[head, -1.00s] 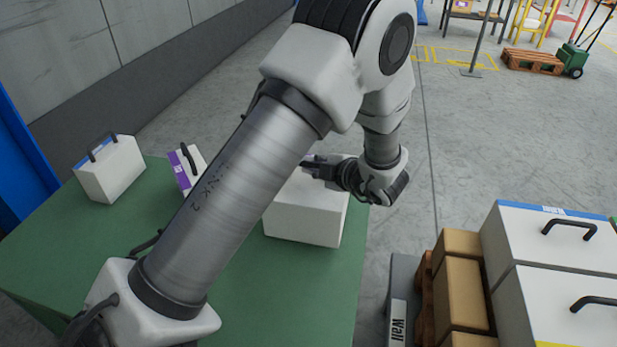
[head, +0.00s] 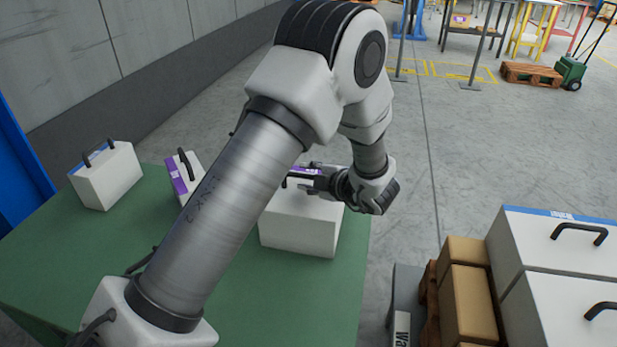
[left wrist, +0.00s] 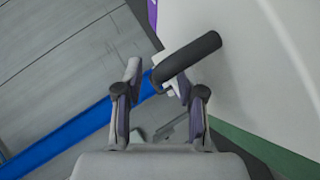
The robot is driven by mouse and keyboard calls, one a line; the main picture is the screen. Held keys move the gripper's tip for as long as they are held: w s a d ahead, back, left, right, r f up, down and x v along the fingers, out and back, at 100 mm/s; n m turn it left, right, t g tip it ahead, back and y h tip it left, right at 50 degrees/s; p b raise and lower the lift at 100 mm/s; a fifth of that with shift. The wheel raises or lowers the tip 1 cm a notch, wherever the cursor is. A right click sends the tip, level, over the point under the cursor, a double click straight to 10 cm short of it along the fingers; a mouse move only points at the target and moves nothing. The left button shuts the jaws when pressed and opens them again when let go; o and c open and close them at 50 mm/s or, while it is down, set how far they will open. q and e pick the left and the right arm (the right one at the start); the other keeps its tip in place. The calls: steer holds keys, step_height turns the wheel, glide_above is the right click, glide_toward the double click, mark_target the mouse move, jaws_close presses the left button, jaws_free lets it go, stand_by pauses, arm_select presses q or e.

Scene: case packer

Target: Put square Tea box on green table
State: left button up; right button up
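A white box (head: 300,228) with a purple strip on top stands on the green table (head: 240,300), near its right edge. Its label is too small to read. My left gripper (head: 308,180) is at the top of this box, by its dark handle. In the left wrist view the two fingers of my left gripper (left wrist: 157,85) are apart, and the black handle (left wrist: 195,55) reaches between or just past their tips. I cannot tell whether they touch it. The box's white surface (left wrist: 250,70) fills the right side there. My right gripper is out of view.
A white box with a blue strip (head: 107,178) and another with purple (head: 185,172) stand on the table's far left part. My left arm hides some of the table. Brown cartons (head: 468,300) and large white boxes (head: 560,255) are stacked at the right.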

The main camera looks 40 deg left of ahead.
arm_select(q)
steer(key=shift+r, duration=0.25)
steer(key=p+v, duration=0.7)
steer(key=v, duration=0.4)
steer(key=shift+r+p, duration=0.2)
steer(key=shift+p, duration=0.2)
steer(key=shift+s+d+f, duration=0.1)
steer(key=shift+d+f, duration=0.15)
steer(key=shift+d, duration=0.25)
